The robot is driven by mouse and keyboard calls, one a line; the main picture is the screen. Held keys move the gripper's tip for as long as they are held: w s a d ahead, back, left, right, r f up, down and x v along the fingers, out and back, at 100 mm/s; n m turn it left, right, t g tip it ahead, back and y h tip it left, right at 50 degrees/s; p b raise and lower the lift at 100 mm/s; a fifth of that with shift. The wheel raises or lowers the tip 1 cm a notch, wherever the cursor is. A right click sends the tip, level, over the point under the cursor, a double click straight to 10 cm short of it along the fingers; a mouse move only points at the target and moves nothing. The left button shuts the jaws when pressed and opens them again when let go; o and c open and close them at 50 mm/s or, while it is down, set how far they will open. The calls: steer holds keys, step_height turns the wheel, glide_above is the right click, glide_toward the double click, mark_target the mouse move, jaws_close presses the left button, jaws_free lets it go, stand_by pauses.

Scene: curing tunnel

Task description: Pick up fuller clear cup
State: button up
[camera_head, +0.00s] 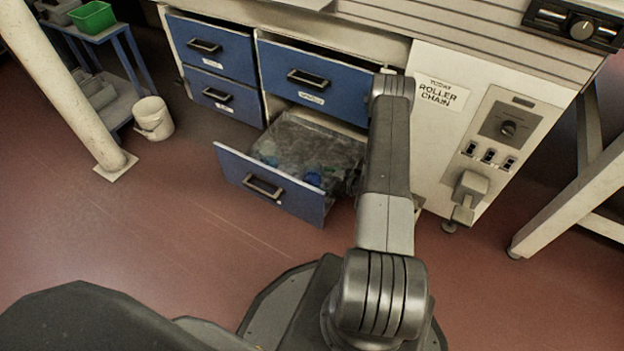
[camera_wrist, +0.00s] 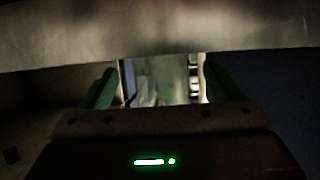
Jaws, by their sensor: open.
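The lower blue drawer (camera_head: 268,190) is pulled open in the head view. Small, clear bluish items lie in it, one near the left (camera_head: 268,158) and one bluer item (camera_head: 312,178) near the front. They are too small to tell whether either is a clear cup or which is fuller. In the dark wrist view, my gripper (camera_wrist: 158,82) is open, with green fingers on both sides of a bright gap. I cannot make out a cup between them. My arm hides the gripper and the drawer's right end in the head view.
A white control panel (camera_head: 480,130) stands right of the drawers. A white bucket (camera_head: 153,118) and a pale post (camera_head: 65,85) are at left. The red floor in front is clear.

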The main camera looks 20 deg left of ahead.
mark_target(320, 178)
steer(key=b+x, duration=0.1)
steer(key=x, duration=0.2)
steer(key=shift+a, duration=0.25)
steer(key=c, duration=1.2)
steer(key=shift+o, duration=0.2)
steer(key=shift+r, duration=0.15)
